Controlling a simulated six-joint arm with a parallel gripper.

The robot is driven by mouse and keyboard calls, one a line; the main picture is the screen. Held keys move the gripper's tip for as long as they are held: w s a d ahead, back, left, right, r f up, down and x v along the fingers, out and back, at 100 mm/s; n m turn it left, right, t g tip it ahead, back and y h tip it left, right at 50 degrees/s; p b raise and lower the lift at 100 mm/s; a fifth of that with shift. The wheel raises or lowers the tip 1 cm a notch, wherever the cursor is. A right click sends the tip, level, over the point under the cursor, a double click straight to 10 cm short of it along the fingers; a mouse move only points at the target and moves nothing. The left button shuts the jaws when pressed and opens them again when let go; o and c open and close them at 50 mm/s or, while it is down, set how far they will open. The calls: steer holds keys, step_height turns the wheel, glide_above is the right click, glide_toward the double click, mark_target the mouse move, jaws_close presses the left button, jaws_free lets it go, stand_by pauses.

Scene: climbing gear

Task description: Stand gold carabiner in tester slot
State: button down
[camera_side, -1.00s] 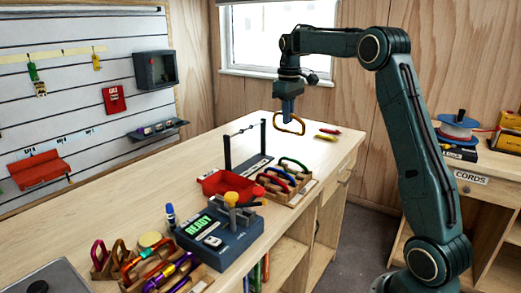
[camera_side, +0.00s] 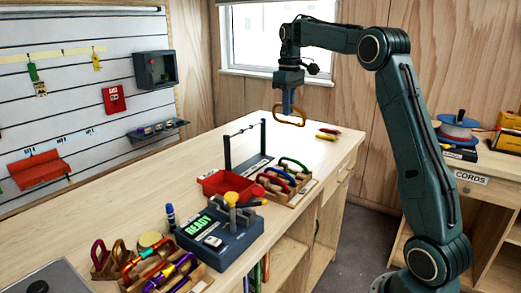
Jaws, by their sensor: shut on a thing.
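My gripper (camera_side: 288,108) is shut on the gold carabiner (camera_side: 291,123), an orange-gold loop that hangs below the jaws over the far end of the bench. The carabiner is held above the bench top, apart from other gear. The tester (camera_side: 219,235) is a blue-grey box with a green READY display at the front of the bench, with a yellow knob and a red knob near its far side. My gripper is well behind it. The tester's slot is too small to make out.
A black rail stand (camera_side: 227,150), a red tray (camera_side: 218,182) and a wooden rack (camera_side: 296,190) of coloured carabiners lie between my gripper and the tester. Another carabiner rack (camera_side: 198,282) is at the front. A yellow and a red item lie at the far right.

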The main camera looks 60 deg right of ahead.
steer(key=a+f, duration=0.3)
steer(key=a, duration=1.1)
steer(key=a+f, duration=0.3)
steer(key=a, duration=1)
steer(key=shift+a+f, duration=0.35)
steer(key=shift+f, duration=0.05)
steer(key=shift+f, duration=0.1)
steer(key=shift+f, duration=1.9)
steer(key=shift+f, duration=0.2)
steer(key=shift+f, duration=0.45)
steer(key=shift+f, duration=0.15)
steer(key=shift+f, duration=1.1)
